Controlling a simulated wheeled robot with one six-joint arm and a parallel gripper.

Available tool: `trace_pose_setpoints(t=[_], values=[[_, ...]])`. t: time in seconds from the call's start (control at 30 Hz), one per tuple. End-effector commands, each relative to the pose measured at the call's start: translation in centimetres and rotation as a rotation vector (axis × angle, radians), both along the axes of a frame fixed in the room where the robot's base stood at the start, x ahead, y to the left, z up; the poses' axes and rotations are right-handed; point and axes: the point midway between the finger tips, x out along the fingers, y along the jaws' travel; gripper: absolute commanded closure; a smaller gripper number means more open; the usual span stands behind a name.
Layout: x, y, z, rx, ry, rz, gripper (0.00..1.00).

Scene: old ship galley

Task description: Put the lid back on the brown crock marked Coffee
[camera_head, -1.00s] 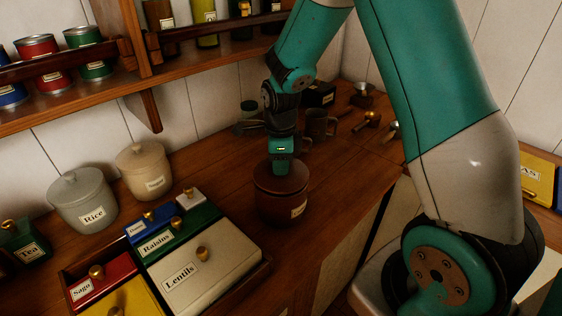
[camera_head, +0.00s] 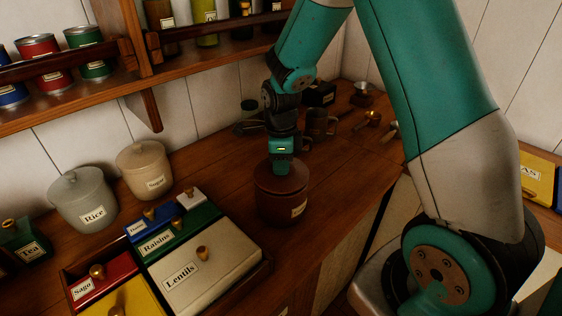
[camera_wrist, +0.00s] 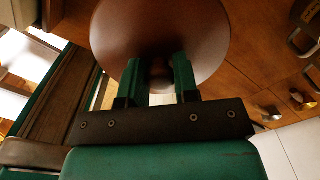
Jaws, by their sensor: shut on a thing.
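The brown crock (camera_head: 277,209) stands upright on the wooden counter, with a pale label on its front that is too small to read here. Its brown lid (camera_head: 292,183) is at the crock's top and looks level; I cannot tell whether it is fully seated. My gripper (camera_head: 281,168) points down over the lid. In the wrist view my gripper (camera_wrist: 159,78) has its two green fingers on either side of the knob of the round lid (camera_wrist: 160,28), shut on it. The lid hides the crock in the wrist view.
Left of the crock is a rack of labelled drawers, with Lentils (camera_head: 205,275) nearest. The Rice crock (camera_head: 83,200) and Sugar crock (camera_head: 145,172) stand by the wall. A mug (camera_head: 320,123) and brass scoops (camera_head: 373,118) lie behind. The counter's right edge is close.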

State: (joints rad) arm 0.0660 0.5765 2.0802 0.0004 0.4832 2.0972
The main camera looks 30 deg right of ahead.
Motion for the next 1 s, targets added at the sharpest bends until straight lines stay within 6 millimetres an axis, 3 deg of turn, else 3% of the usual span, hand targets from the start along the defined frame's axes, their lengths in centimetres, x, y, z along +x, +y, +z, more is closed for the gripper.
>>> trace_pose_setpoints(t=[0.97, 1.0], values=[[0.01, 0.0, -0.23, 0.0, 0.0, 0.0, 0.99], [0.01, 0.0, -0.23, 0.0, 0.0, 0.0, 0.67]])
